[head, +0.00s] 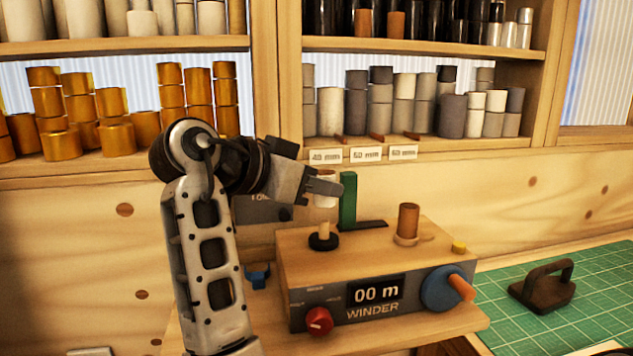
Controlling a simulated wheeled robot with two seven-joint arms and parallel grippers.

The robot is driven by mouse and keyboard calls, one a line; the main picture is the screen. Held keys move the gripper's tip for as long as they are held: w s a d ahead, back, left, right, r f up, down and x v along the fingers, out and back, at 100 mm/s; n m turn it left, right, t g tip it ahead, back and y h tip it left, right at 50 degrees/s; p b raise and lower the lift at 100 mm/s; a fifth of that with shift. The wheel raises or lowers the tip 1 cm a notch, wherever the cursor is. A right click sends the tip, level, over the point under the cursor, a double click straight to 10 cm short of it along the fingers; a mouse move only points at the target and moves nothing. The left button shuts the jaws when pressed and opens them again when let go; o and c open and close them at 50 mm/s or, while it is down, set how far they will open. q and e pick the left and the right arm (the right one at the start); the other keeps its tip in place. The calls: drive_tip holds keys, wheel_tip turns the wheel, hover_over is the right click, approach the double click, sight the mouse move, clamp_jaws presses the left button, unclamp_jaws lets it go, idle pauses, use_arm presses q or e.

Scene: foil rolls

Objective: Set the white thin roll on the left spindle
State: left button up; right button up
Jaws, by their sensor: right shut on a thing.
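My right gripper (322,187) is shut on the white thin roll (325,199), which is partly hidden behind the fingers. It holds the roll upright, in the air above the left spindle. The left spindle (324,230) is a short pale peg on a black base on top of the winder (345,252), and it is bare. A gap shows between the roll and the peg in this view; how well they line up in depth I cannot tell. My left gripper is not in view.
A brown roll (408,220) stands on the winder's right spindle. A green upright post (348,200) stands close behind the held roll. A green cutting mat (595,285) with a dark handled tool (543,292) lies at the right. Shelves of rolls (355,112) fill the back.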

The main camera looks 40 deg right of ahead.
sight(317, 241)
drive_tip(key=shift+f, duration=0.4)
drive_tip(key=shift+f+b, duration=0.4)
drive_tip(key=shift+b, duration=0.1)
drive_tip(key=shift+f+b, duration=0.3)
drive_tip(key=shift+f, duration=0.1)
drive_tip(key=shift+f+b, duration=0.45)
drive_tip(key=shift+f, duration=0.15)
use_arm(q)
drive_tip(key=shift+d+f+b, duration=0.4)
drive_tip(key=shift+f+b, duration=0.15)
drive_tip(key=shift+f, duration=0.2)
use_arm(e)
drive_tip(key=shift+f, duration=0.85)
drive_tip(key=o, duration=1)
